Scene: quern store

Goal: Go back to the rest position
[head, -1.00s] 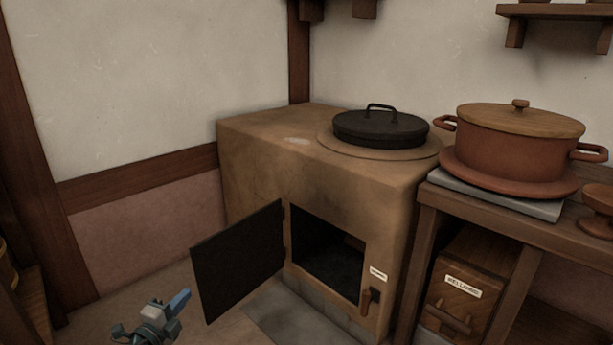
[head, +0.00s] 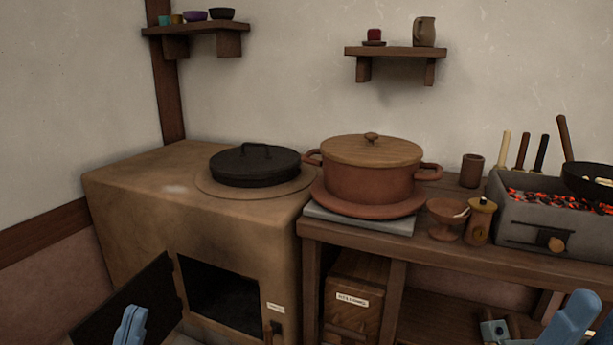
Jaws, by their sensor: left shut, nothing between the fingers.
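My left gripper (head: 131,326) shows at the bottom left, its blue fingers together with nothing between them. It appears in front of the open dark oven door (head: 128,300); I cannot tell how far apart they are. My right gripper (head: 570,322) shows partly at the bottom right corner, in front of the lower part of the wooden bench. The frame edge cuts it off, so I cannot tell how its fingers stand.
The clay oven (head: 130,205) has its opening (head: 220,297) uncovered and a black lid (head: 255,166) on top. A lidded clay pot (head: 370,180), a bowl (head: 446,215) and a glowing brazier (head: 550,218) stand on the bench (head: 440,255).

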